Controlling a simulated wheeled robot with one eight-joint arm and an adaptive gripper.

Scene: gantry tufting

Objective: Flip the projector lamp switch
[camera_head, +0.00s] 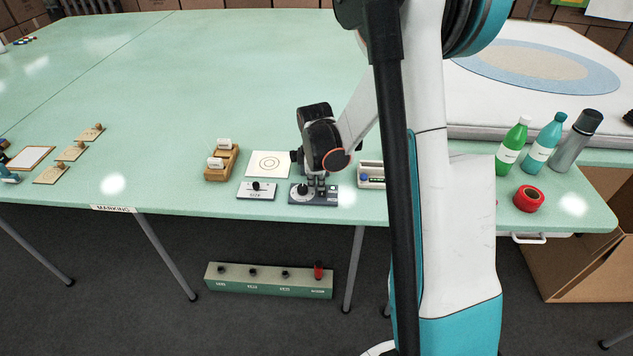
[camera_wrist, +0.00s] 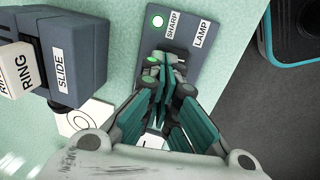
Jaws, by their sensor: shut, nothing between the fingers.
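The grey lamp panel (camera_head: 327,201) lies near the front edge of the green table. In the wrist view the panel (camera_wrist: 187,20) shows the labels SHARP and LAMP and a round green-and-white spot near its far end. Another small green spot shows beside the fingertips. My gripper (camera_head: 318,188) points down at the panel; in the wrist view its fingers (camera_wrist: 166,68) are together and empty, over the panel's near part. I cannot make out the lamp switch itself behind the fingers, nor whether they touch it.
A dark box marked SLIDE (camera_wrist: 80,55), with a white RING block (camera_wrist: 27,68), stands close left in the wrist view. Bottles (camera_head: 512,145) stand right. Much of the table behind is clear.

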